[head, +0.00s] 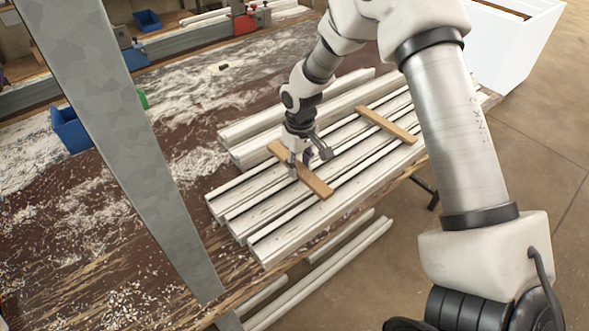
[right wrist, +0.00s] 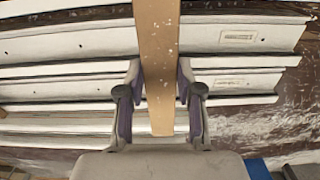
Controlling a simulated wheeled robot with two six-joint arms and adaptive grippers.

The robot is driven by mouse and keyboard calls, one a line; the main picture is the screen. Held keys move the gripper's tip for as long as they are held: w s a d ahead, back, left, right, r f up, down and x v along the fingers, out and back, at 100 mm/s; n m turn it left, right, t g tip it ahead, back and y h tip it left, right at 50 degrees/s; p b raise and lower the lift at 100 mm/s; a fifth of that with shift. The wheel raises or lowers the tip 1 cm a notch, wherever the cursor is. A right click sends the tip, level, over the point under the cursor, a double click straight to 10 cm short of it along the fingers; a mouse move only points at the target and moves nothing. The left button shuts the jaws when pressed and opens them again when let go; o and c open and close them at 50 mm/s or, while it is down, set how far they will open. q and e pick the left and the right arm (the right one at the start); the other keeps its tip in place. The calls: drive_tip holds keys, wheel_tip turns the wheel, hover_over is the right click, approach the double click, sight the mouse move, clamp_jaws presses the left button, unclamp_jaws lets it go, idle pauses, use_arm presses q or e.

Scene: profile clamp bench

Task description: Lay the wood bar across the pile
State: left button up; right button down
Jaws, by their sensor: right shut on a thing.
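My right gripper (head: 300,172) is shut on a flat brown wood bar (head: 316,186), gripping it near its middle. The bar runs crosswise over the pile of long white profiles (head: 262,247). It lies on or just above their tops; I cannot tell which. In the right wrist view the bar (right wrist: 159,45) stands between the two fingers (right wrist: 160,98), with the profiles (right wrist: 80,42) running across behind it. A second wood bar (head: 386,124) lies across the pile farther right, roughly parallel to the held one. My left gripper is not in view.
A grey metal post (head: 120,130) crosses the left foreground. Blue bins (head: 72,130) and a rail with a red clamp (head: 243,22) are at the back left. A white box (head: 510,45) stands back right. More profiles (head: 325,270) lie below the table's front edge. Shavings cover the tabletop.

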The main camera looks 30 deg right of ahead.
drive_tip(key=f, duration=0.1)
drive_tip(key=a+f+p, duration=0.1)
drive_tip(key=f, duration=0.1)
drive_tip(key=shift+w+a+f, duration=0.2)
drive_tip(key=shift+w+f, duration=0.05)
drive_tip(key=shift+w, duration=0.15)
drive_tip(key=shift+d+f, duration=0.15)
drive_tip(key=shift+s+f, duration=0.1)
drive_tip(key=shift+f, duration=0.05)
drive_tip(key=c, duration=0.7)
unclamp_jaws()
drive_tip(key=shift+c, duration=0.2)
wheel_tip(320, 180, up, 12)
drive_tip(key=shift+f+b, duration=0.15)
drive_tip(key=shift+b, duration=1.1)
drive_tip(key=shift+r, duration=0.4)
